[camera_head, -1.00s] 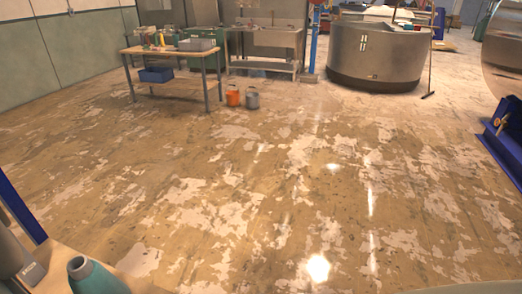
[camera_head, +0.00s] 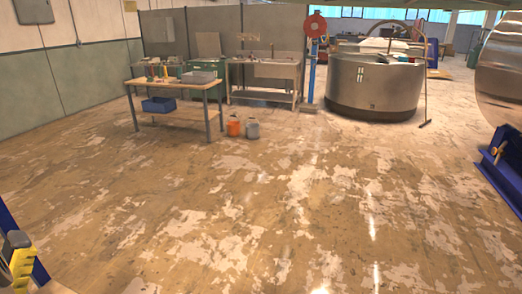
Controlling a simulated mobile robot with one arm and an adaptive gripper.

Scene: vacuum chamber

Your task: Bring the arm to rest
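Neither my arm nor my gripper can be made out in the head view, so its pose and whether it is open or shut are hidden. A yellow and dark grey object (camera_head: 22,262) stands at the lower left corner, cut off by the frame edge. I cannot tell what it is. A blue post (camera_head: 14,229) rises beside it.
A workbench (camera_head: 172,88) with a blue bin (camera_head: 158,105) stands at the back left. An orange bucket (camera_head: 233,126) and a grey bucket (camera_head: 252,129) stand to its right. A large metal cylinder (camera_head: 374,80) is farther back. The worn floor (camera_head: 250,215) between is clear.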

